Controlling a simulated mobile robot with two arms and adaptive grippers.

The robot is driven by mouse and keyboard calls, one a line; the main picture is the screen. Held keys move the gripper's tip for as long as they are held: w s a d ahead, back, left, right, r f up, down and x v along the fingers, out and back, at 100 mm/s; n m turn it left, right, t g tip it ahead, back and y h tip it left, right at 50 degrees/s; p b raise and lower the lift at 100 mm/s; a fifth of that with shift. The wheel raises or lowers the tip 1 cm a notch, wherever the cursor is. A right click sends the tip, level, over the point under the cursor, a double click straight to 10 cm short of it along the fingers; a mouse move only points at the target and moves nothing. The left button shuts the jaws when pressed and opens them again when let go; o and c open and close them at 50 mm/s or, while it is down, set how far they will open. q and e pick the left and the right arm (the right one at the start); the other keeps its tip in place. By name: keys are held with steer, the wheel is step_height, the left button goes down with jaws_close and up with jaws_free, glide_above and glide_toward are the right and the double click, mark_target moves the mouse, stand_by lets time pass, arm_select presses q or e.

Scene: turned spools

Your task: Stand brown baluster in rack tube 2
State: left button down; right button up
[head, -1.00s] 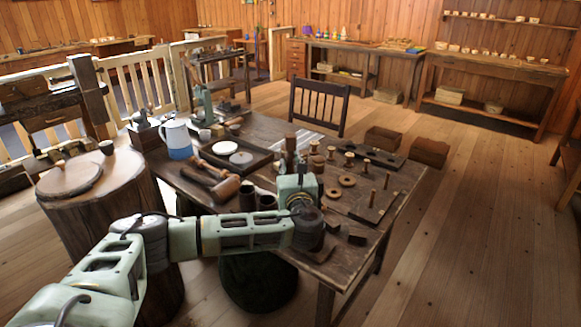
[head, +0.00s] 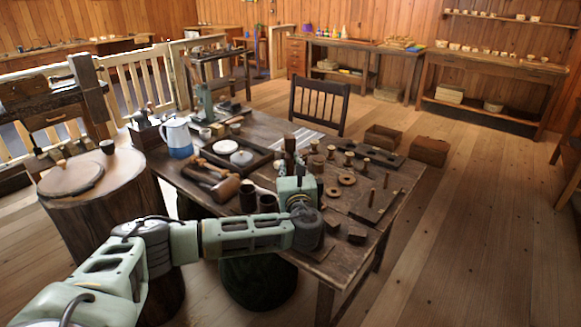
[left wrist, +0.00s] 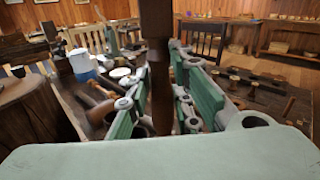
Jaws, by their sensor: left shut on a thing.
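The brown baluster (head: 290,143) is a dark turned wooden spindle, standing about upright; its upper end shows above my left gripper (head: 296,186). In the left wrist view the baluster (left wrist: 157,50) runs down between the two green fingers, which are shut on it. Two dark open tubes, one (head: 247,195) on the left and one (head: 267,203) nearer the gripper, stand at the table's front edge. I cannot read any tube number, nor tell whether the baluster's foot is in a tube. My right gripper is out of view.
The wooden table (head: 345,258) is crowded. A mallet (head: 224,187), a tray with pale discs (head: 241,157) and a white-and-blue jug (head: 177,138) lie left. Rings (head: 347,180) and a pegged board (head: 376,207) lie right. A chair (head: 320,103) stands behind; a stump (head: 100,215) stands left.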

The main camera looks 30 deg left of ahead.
arm_select(q)
steer(key=shift+f, duration=0.1)
stand_by(0.3)
steer(key=shift+f, duration=0.15)
steer(key=shift+f, duration=0.45)
steer(key=shift+f, duration=0.1)
steer(key=shift+f+b, duration=0.75)
steer(key=shift+f, duration=0.5)
